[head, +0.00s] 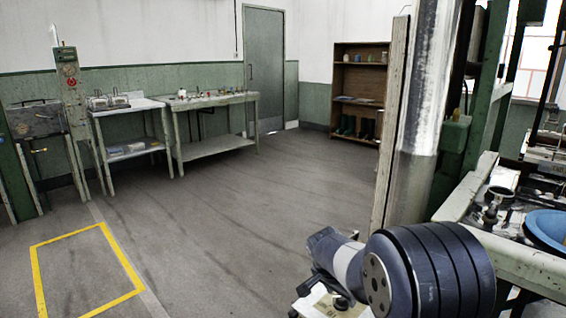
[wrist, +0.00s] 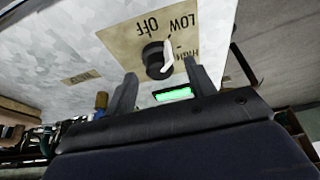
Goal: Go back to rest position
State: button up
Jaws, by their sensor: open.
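My gripper (wrist: 160,67) shows in the wrist view with its two dark fingers apart and nothing held between them. Beyond the fingertips is a dark round knob (wrist: 152,58) with a pale pointer, on a tan plate (wrist: 125,45) marked OFF, LOW and HIGH, seen upside down. The knob appears between the fingertips; whether they touch it I cannot tell. The pointer's exact setting is unclear. A green lit display (wrist: 173,95) shows behind the fingers. In the head view my arm fills the lower right, and my gripper cannot be made out there.
A post (head: 415,120) and a bench with a blue basin (head: 548,228) stand close at the right. Work tables (head: 212,100) line the left wall, and a brown shelf (head: 360,85) stands at the back. The middle floor (head: 230,210) is clear, with a yellow outline at left.

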jog(key=p+v, duration=0.2)
jog(key=v, duration=0.8)
jog(key=b+x, duration=0.2)
jog(key=x, duration=0.8)
jog(key=shift+f, duration=0.15)
jog(key=shift+w+d+f, duration=0.1)
jog(key=shift+d+f, duration=0.1)
jog(key=shift+f, duration=0.1)
jog(key=shift+r+n+y+p, duration=0.3)
jog(key=shift+n+p, duration=0.2)
jog(key=shift+n, duration=0.3)
jog(key=shift+d+n+t+y+p, duration=0.1)
jog(key=shift+n+t+y+p, duration=0.25)
jog(key=shift+n+p, duration=0.55)
jog(key=shift+d+f+n+t+y+p, duration=0.15)
jog(key=shift+n+y+p, duration=0.4)
jog(key=shift+n, duration=0.75)
jog(key=shift+d+f+n+t+y+p, duration=0.1)
jog(key=shift+n+t+y+p, duration=0.15)
jog(key=shift+n+p, duration=0.8)
